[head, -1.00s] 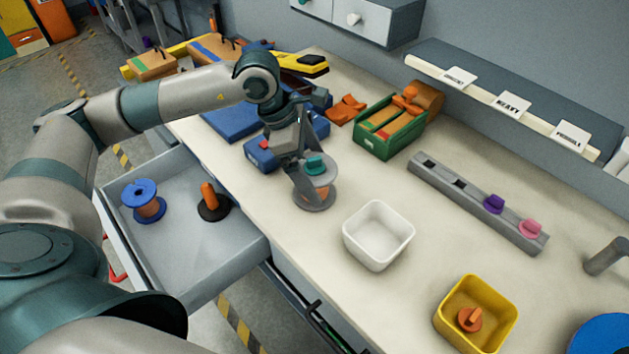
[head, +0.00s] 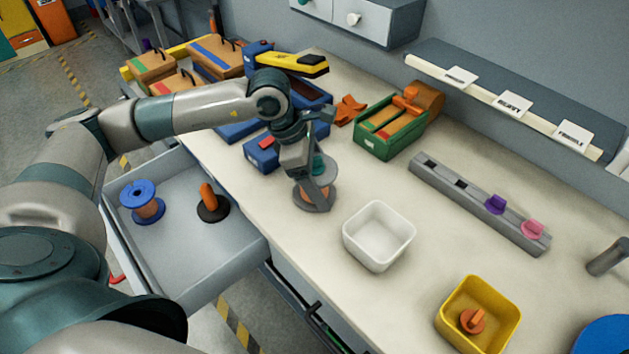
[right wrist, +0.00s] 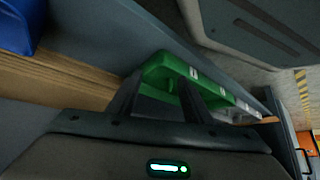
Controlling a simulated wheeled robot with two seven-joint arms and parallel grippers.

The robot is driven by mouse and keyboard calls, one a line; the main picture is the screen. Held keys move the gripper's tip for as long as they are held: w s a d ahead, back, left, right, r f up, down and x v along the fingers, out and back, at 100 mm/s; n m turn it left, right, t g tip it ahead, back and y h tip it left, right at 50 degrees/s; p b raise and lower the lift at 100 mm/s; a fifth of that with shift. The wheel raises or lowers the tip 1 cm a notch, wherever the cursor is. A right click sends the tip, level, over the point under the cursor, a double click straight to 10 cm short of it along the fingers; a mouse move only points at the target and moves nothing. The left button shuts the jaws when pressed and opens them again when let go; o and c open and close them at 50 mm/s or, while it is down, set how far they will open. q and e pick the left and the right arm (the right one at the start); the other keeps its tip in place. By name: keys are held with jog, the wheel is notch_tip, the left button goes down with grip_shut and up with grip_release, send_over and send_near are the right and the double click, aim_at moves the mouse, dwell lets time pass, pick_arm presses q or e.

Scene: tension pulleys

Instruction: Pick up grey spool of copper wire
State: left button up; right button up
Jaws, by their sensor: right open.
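The grey spool of copper wire (head: 327,195) stands on the bench left of the white bin, in the head view. My left gripper (head: 317,180) is lowered over it, with a finger in front of the spool hiding part of it. A teal part shows at the spool's top, partly behind the gripper. I cannot tell whether the fingers touch the spool or how far they are apart. My right gripper (right wrist: 160,90) is open in the right wrist view, its two fingers apart in front of a green object (right wrist: 190,75). The spool is not in that view.
A white bin (head: 378,236) stands close right of the spool. A yellow bin (head: 477,318) holds an orange part. The open drawer (head: 190,265) holds a blue spool (head: 142,201) and an orange-handled part (head: 209,203). A green box (head: 390,128) and grey rail (head: 478,203) lie behind.

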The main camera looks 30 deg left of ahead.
aim_at(317, 158)
pick_arm(q)
jog(key=c, duration=0.9)
jog(key=shift+w+r, duration=0.1)
jog(key=shift+r, duration=0.55)
jog(key=shift+r+p, duration=0.35)
jog(key=shift+p, duration=0.05)
notch_tip(317, 158, up, 2)
jog(key=shift+r+p, duration=0.15)
jog(key=shift+p, duration=0.2)
jog(key=s+d+r, duration=0.1)
jog(key=d+r, duration=0.1)
jog(key=d, duration=0.1)
jog(key=s+d+r+p, duration=0.1)
jog(key=d+r, duration=0.1)
jog(key=d, duration=0.2)
jog(key=s+d+r+p, duration=0.1)
jog(key=d+r, duration=0.1)
jog(key=d, duration=0.2)
jog(key=shift+s+d+r, duration=0.1)
jog(key=shift+s+r, duration=0.05)
jog(key=shift+r, duration=0.25)
pick_arm(e)
jog(key=s+d+f+g, duration=0.1)
jog(key=s+d+f, duration=0.1)
jog(key=s, duration=0.3)
jog(key=s+d+f+g+h, duration=0.1)
jog(key=s+d+f+g, duration=0.1)
jog(key=s, duration=0.4)
jog(key=shift+d+g, duration=0.3)
jog(key=shift+d, duration=0.4)
